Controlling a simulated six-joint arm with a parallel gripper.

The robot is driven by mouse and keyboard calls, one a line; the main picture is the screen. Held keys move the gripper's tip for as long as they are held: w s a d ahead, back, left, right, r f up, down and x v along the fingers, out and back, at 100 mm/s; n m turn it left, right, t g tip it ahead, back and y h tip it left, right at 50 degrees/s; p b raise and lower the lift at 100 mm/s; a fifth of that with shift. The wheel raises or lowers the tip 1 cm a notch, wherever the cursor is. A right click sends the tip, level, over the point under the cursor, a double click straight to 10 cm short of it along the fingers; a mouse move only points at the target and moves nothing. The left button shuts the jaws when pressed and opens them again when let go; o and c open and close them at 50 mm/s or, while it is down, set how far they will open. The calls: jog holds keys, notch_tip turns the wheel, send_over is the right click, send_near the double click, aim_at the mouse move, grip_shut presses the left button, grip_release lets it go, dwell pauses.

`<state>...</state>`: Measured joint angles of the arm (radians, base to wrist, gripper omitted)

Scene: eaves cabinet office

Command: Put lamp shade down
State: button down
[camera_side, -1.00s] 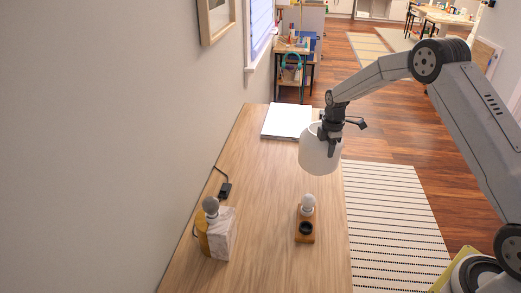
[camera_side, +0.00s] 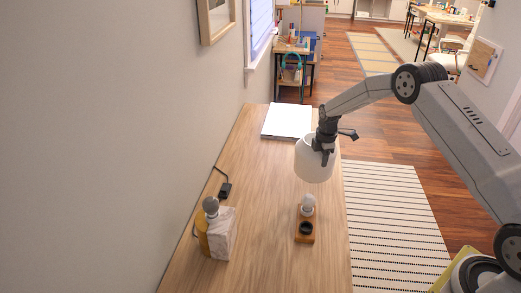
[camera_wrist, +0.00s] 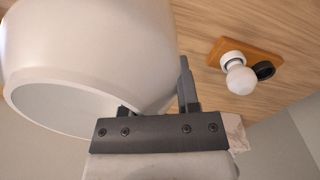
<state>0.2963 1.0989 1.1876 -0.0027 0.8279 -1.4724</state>
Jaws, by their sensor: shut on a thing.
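The white lamp shade (camera_side: 313,165) hangs from my gripper (camera_side: 322,150), which is shut on its wall. The shade is in the air above the wooden desk, just beyond the small wooden lamp base. My gripper (camera_wrist: 155,108) holds the shade's wall there. The bulb (camera_wrist: 240,80) shows apart from the shade, to its right.
A white closed laptop or folder (camera_side: 287,121) lies at the far end. The desk middle (camera_side: 260,180) is clear.

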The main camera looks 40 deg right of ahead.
jog(key=shift+f, duration=0.2)
jog(key=shift+c, duration=1.7)
grip_release()
notch_tip(320, 180, up, 12)
jog(key=shift+s+r, duration=0.1)
jog(key=shift+s, duration=0.05)
jog(key=shift+s+a, duration=0.1)
jog(key=shift+a, duration=0.05)
jog(key=s+a+r+m+t, duration=0.1)
jog(key=s+a+m, duration=0.5)
jog(key=s, duration=0.7)
jog(key=s+a+m+t, duration=0.1)
jog(key=s+a+m, duration=0.6)
jog(key=s+a, duration=0.3)
jog(key=s, duration=0.3)
jog(key=shift+s+a+r+m, duration=0.3)
jog(key=shift+s+r, duration=0.05)
